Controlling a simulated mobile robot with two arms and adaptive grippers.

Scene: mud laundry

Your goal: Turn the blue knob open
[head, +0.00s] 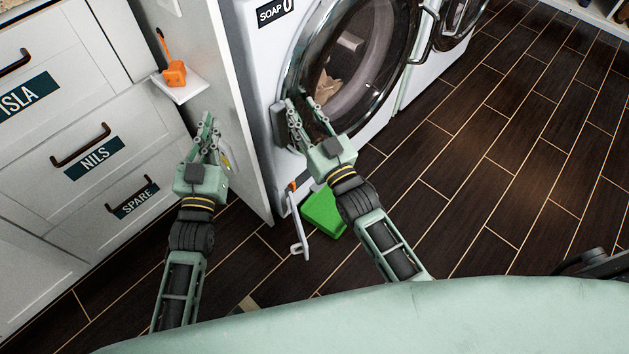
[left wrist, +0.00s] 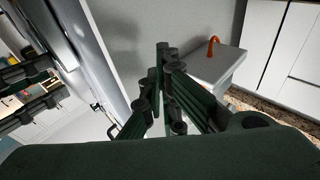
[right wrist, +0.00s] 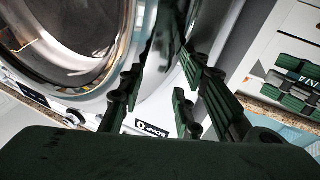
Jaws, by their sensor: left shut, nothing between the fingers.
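I cannot make out a blue knob in any view. My left gripper (head: 209,122) is shut and empty, pointing up beside the white side panel (head: 215,60). It also shows in the left wrist view (left wrist: 163,50), close to a grey wall. My right gripper (head: 296,98) is in front of the washing machine (head: 268,75), at the lower left of its round door (head: 352,50). Its fingers stand apart in the right wrist view (right wrist: 165,65), with nothing seen between them. Its fingers and palm cover part of the machine's front.
An orange object (head: 175,75) sits on a small white shelf (head: 188,90) left of the panel. White labelled drawers (head: 70,130) stand left. The dark floor (head: 500,170) on the right is clear.

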